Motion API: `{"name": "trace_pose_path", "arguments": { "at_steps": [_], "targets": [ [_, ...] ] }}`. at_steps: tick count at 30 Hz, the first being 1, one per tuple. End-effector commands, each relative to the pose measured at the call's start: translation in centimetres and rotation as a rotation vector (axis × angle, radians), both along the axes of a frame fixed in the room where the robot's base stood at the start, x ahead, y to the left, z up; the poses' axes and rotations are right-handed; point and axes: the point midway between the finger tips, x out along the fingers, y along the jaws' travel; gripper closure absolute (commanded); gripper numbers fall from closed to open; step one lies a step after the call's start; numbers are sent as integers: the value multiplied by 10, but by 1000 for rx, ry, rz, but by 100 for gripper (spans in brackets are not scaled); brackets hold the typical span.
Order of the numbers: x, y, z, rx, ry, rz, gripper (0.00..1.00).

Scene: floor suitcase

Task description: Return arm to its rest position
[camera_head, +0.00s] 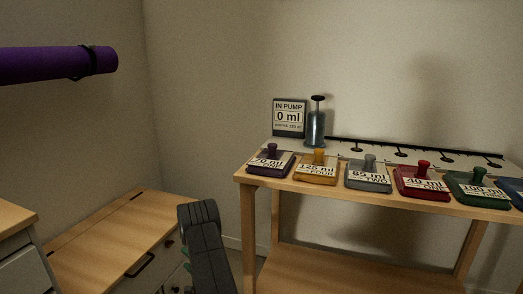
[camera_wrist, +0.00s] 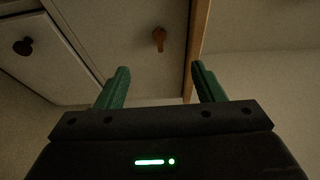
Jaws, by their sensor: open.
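My gripper (camera_wrist: 158,72) shows in the wrist view with its two green fingers apart and nothing between them. Beyond the fingers is a pale panel (camera_wrist: 115,45) with a dark knob or peg on it. I cannot tell how far the fingers are from it. In the head view, a dark grey part of my arm rises at the bottom, left of the wooden table (camera_head: 249,230).
A low wooden-topped cabinet (camera_head: 120,232) stands left of my arm. The table bears several coloured labelled blocks, including a yellow one (camera_head: 317,172), a pump (camera_head: 316,125) and a "0 ml" sign (camera_head: 289,118). A purple roll (camera_head: 50,65) juts in at upper left.

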Motion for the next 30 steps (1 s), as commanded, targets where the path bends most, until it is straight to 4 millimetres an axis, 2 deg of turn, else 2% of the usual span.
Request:
{"name": "trace_pose_path", "arguments": {
  "at_steps": [16, 30],
  "targets": [
    [73, 82, -4, -7, -20, -1, 38],
    [74, 81, -5, -145, -409, -2, 38]
  ]
}}
